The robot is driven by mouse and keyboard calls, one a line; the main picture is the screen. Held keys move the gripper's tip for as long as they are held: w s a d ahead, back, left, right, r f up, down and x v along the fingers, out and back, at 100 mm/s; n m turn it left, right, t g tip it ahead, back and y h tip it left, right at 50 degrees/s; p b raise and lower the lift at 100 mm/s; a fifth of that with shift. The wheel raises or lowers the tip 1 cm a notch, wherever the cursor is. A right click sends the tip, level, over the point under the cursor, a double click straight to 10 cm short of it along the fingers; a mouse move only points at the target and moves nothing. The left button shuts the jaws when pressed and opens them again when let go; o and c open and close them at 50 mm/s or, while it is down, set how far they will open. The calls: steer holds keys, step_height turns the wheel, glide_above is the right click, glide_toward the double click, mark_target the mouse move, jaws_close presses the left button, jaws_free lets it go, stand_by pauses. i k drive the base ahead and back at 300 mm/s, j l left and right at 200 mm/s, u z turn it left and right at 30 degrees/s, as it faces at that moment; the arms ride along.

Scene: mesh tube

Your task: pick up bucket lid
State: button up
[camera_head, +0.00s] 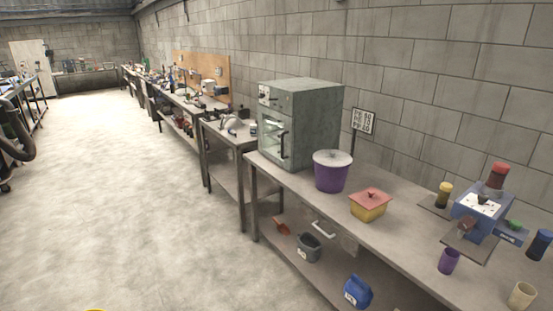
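The bucket lid (325,156) is pale grey and round, with what looks like a small knob near its middle. It sits flat on top of a purple bucket (331,179). The bucket stands upright on the near metal workbench (300,186), right of the middle of the head view. My gripper is not in view, so its place relative to the lid does not show.
A grey-green oven (305,112) stands close behind and left of the bucket. A yellow box with a red lid (370,206) stands to the right. A blue machine (480,212) and several cups are further right. Open floor (130,205) lies left.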

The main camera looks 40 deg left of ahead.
mark_target(331, 158)
steer(key=u, duration=1)
steer(key=i+j+z, duration=0.5)
steer(key=i+j, duration=0.3)
steer(key=i, duration=0.4)
steer(key=i+j+z, duration=0.5)
steer(key=i+j, duration=0.55)
steer(key=j, duration=0.25)
